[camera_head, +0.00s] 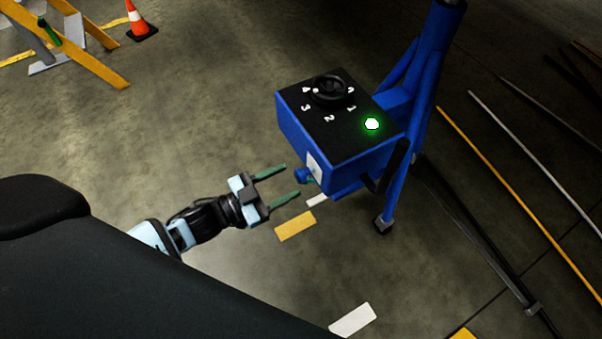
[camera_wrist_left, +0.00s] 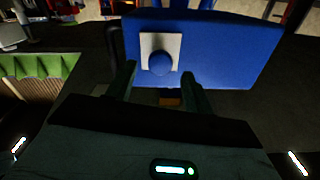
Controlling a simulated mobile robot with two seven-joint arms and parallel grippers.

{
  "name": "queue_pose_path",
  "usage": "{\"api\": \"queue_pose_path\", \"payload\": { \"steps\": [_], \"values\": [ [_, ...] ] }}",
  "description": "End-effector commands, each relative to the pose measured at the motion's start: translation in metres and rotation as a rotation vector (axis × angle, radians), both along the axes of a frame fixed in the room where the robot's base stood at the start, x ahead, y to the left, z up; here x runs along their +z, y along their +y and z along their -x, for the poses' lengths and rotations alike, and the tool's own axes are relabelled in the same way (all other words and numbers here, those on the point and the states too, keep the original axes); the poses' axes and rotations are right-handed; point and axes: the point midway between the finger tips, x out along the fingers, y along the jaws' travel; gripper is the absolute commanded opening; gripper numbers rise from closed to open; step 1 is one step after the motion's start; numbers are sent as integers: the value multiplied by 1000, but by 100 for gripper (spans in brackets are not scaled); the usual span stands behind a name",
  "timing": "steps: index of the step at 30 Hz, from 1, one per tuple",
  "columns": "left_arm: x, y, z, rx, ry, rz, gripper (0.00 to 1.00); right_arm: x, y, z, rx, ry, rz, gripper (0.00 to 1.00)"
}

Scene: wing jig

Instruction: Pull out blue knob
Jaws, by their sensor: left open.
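The blue knob (camera_head: 302,175) sticks out from a white plate on the side of a blue control box (camera_head: 299,139) with a black top. In the left wrist view the knob (camera_wrist_left: 161,62) sits in front of its white plate (camera_wrist_left: 174,42), above and between the fingers. My left gripper (camera_head: 293,180) is open and empty, its two green fingers pointing at the knob. The gripper also shows in the left wrist view (camera_wrist_left: 160,82). The fingertips appear just short of the knob or beside it; exact contact cannot be told. My right gripper is not in view.
The box is mounted on a blue post (camera_head: 420,90) with a wheeled foot. Its top has a black dial (camera_head: 330,91) and a lit green light (camera_head: 372,123). An orange cone (camera_head: 138,22) and yellow-legged trestle (camera_head: 85,55) stand far left. Long rails lie at right.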

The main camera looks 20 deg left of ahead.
Motion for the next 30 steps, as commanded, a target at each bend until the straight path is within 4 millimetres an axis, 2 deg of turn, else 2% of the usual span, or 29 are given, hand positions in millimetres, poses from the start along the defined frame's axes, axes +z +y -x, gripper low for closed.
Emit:
{"api": "queue_pose_path", "payload": {
  "steps": [3, 9, 21, 30],
  "values": [
    [-2, -12, -16, 0, -1, -1, 52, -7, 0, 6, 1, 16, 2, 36],
    [-2, -26, -33, 0, 1, -1, 52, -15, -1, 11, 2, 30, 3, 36],
    [-1, -31, -40, 0, 2, -1, 52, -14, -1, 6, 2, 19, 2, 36],
    [-1, -31, -39, 0, 1, -1, 14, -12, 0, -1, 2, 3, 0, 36]
  ]
}}
